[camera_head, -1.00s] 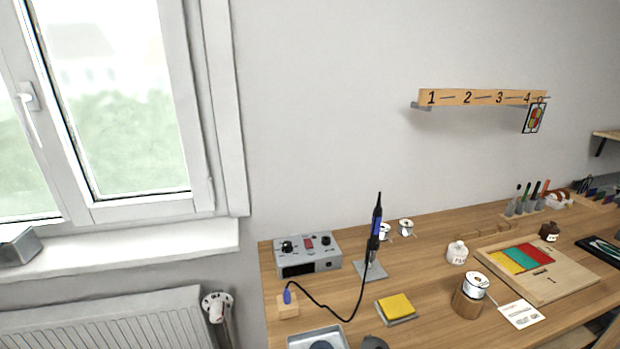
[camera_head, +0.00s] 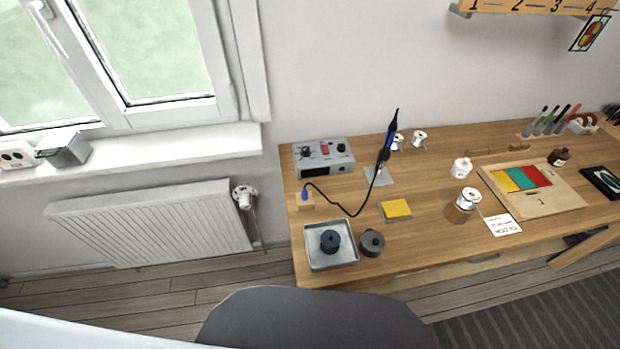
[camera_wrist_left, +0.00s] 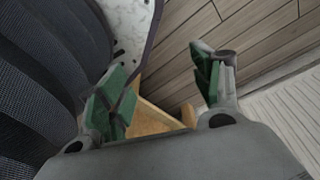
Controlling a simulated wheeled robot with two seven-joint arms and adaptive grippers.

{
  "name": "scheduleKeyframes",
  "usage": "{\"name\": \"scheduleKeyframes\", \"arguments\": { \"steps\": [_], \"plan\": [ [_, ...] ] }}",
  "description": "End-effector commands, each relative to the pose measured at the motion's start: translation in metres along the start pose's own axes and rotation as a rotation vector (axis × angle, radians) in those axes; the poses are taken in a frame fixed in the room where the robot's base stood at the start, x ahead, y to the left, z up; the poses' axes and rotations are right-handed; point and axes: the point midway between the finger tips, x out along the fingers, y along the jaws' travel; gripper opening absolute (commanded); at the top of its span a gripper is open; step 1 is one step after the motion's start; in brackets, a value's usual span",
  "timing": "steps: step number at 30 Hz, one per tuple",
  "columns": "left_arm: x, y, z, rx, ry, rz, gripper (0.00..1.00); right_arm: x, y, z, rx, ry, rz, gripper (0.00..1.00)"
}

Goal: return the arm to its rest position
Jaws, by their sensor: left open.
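My left gripper (camera_wrist_left: 160,78) shows in the left wrist view with its two green-padded fingers spread wide apart. It is open and I see nothing held in it. A tan wooden piece (camera_wrist_left: 155,120) shows beyond the fingers, and I cannot tell what it belongs to. Wood-plank floor (camera_wrist_left: 245,45) lies behind it. Neither gripper shows in the head view, and my right gripper is in neither view.
In the head view, the workbench (camera_head: 430,225) holds a soldering station (camera_head: 323,158), a metal tray (camera_head: 312,262) and a wooden board (camera_head: 550,201). A dark grey rounded shape (camera_head: 315,322) stands before the bench. A radiator (camera_head: 150,225) is at left. Dark ribbed mesh (camera_wrist_left: 40,80) fills the wrist view's left.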

Motion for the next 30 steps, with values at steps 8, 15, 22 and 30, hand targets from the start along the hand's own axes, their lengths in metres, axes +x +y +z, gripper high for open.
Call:
{"name": "scheduleKeyframes", "arguments": {
  "steps": [8, 15, 22, 30],
  "plan": [
    [-0.017, -0.005, 0.024, 0.007, -0.028, -0.011, 0.65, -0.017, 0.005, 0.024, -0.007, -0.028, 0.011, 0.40],
    [-0.030, -0.009, 0.045, 0.013, -0.050, -0.020, 0.65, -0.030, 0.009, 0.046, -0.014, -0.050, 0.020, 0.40],
    [-0.044, -0.013, 0.067, 0.019, -0.072, -0.027, 0.65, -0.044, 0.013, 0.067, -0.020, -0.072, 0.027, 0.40],
    [-0.063, -0.018, 0.093, 0.028, -0.098, -0.034, 0.65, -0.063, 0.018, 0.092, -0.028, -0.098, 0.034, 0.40]
  ]
}}
